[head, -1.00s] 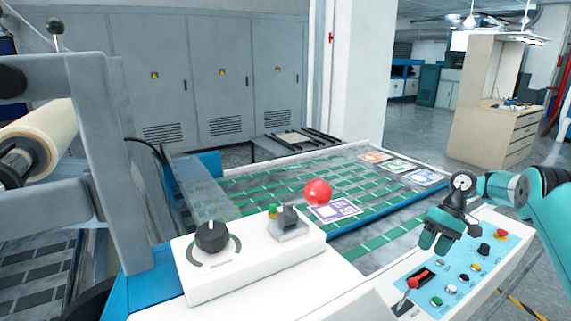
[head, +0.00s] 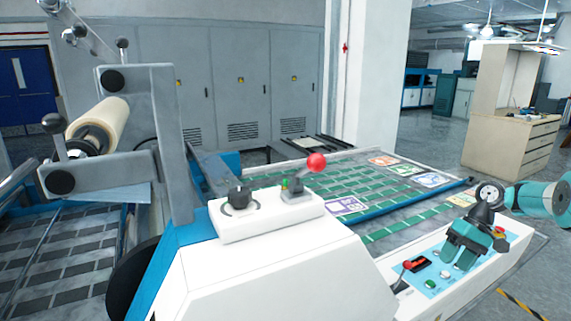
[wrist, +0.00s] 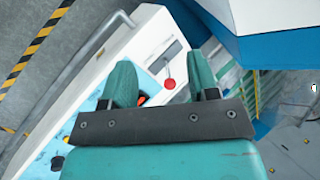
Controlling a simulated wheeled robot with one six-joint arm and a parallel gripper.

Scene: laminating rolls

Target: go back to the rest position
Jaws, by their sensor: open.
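My gripper (head: 461,258) is at the right in the head view, over the light-blue control panel (head: 432,288) on the white console. It is open and empty, with its fingers pointing down. In the wrist view my gripper (wrist: 158,82) shows two teal fingers spread apart. A red-knobbed lever (wrist: 169,84) shows between and beyond them, apart from both. The same lever (head: 407,265) stands at the panel's left end in the head view. My fingers hide part of the panel's buttons.
A white box with a black dial (head: 239,197) and a red ball lever (head: 316,162) stands left of my gripper. Behind lies the green-striped conveyor (head: 300,180) with printed cards. A film roll (head: 98,122) hangs at left. Floor at right is open, with a yellow-black stripe (head: 520,304).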

